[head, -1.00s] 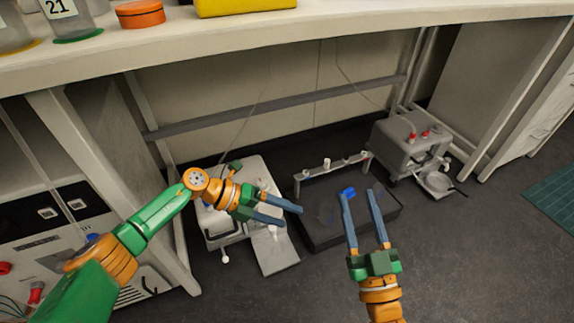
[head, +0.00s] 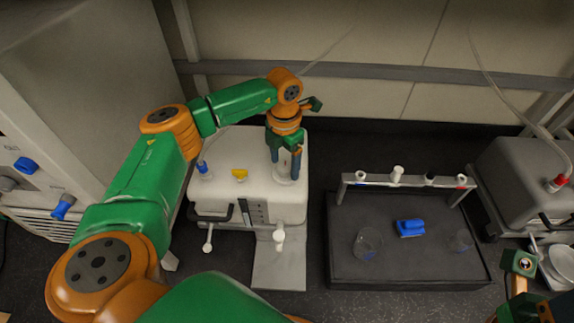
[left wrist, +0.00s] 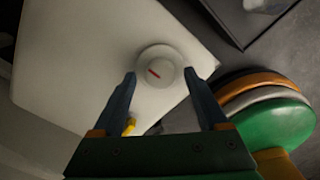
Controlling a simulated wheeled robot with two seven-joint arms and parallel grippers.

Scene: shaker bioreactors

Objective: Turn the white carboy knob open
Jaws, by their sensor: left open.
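The white carboy knob is a round white disc with a short red mark. It shows in the left wrist view (left wrist: 160,67) on a white surface, and in the head view it is partly hidden (head: 285,180) behind my fingers. It sits on top of a white box-shaped unit (head: 235,200). My left gripper (head: 284,173) points down over it and is open, and in the left wrist view its fingertips (left wrist: 160,75) lie one on each side of the knob. I cannot tell whether they touch it. My right gripper's fingers are not clearly in view.
A blue knob (head: 204,168) and a yellow knob (head: 240,174) are on the same unit, left of my gripper. A black platform (head: 400,270) with a knobbed rack (head: 412,180) stands to the right. A grey unit (head: 515,185) stands beyond it.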

